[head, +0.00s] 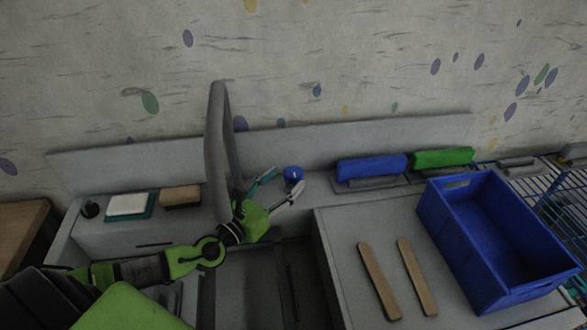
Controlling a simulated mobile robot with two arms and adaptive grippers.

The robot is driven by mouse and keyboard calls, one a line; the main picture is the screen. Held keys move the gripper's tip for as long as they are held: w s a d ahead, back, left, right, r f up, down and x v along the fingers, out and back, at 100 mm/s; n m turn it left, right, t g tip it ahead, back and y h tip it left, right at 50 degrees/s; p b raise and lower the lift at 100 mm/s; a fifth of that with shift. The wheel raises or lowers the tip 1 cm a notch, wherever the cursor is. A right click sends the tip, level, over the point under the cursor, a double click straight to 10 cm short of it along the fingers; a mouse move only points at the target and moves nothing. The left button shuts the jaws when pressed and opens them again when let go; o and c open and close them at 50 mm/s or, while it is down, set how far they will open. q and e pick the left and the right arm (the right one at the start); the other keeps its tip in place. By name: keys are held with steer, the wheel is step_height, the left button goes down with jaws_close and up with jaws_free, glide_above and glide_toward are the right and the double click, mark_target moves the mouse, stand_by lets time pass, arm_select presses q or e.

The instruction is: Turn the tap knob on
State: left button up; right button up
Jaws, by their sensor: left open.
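The grey tap (217,150) rises in a tall arch at the back of the sink. A small blue knob (292,173) sits on the back ledge to the right of the tap. My left gripper (283,181) is open and empty, with its two fingers pointing at the knob. In the picture the knob lies between or just beyond the fingertips; I cannot tell if they touch it. My left wrist is close in front of the tap's base and hides part of it. My right gripper is not in view.
The sink basin (240,290) lies below my left arm. A white-and-teal sponge (130,205) and a brown block (180,196) are at left. Blue (370,167) and green (443,158) blocks stand at the back right. Two wooden sticks (378,280) and a blue crate (475,255) occupy the counter.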

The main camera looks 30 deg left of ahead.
mark_target(288, 177)
arm_select(q)
steer(key=shift+w+d+p, duration=0.2)
steer(key=shift+w, duration=1.1)
steer(key=shift+w+d+p, duration=0.15)
steer(key=shift+w+p, duration=0.05)
steer(key=shift+w, duration=1.1)
steer(key=c, duration=1.1)
